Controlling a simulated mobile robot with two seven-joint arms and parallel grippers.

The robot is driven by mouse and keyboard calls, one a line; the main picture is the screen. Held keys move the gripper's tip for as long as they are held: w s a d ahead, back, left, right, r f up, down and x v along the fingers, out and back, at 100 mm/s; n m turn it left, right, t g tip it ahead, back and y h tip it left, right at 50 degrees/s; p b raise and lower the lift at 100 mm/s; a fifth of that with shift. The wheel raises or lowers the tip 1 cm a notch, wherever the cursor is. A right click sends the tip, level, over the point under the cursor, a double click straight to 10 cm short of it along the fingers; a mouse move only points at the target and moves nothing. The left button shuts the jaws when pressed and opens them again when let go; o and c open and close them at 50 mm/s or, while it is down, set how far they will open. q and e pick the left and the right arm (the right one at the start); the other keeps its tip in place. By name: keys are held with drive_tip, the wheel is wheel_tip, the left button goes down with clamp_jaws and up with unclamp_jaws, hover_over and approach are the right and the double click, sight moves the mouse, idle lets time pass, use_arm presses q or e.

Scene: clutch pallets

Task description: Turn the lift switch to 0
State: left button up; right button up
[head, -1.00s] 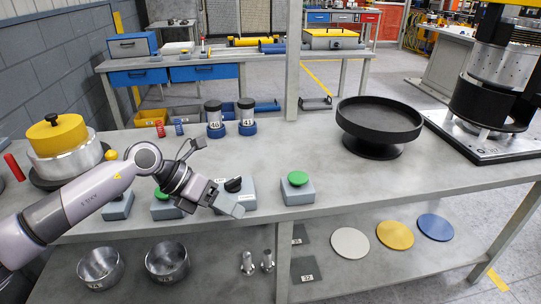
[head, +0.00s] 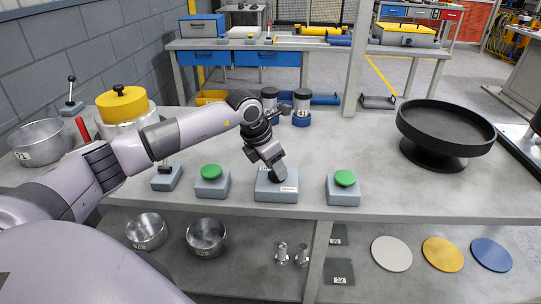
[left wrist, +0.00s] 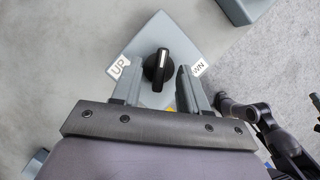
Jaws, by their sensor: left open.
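The lift switch is a black rotary knob (left wrist: 157,68) on a grey box (left wrist: 160,30) with an "UP" label on the left and a partly hidden "DOWN" label on the right. The knob's white mark points toward the top of the left wrist view, between the labels; I see no 0 mark. My left gripper (left wrist: 158,76) is open, with one finger on each side of the knob and gaps visible. In the head view, the left gripper (head: 276,174) is over the switch box (head: 277,190) and hides the knob. My right gripper is not in view.
Green-button boxes stand on both sides, left (head: 211,182) and right (head: 344,188). A small lever box (head: 166,178) stands farther left. A black round dish (head: 445,135) is at the right.

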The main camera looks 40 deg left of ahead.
use_arm(q)
drive_tip(key=shift+w+f, duration=0.1)
drive_tip(key=shift+f, duration=0.25)
drive_tip(key=shift+d, duration=0.1)
clamp_jaws()
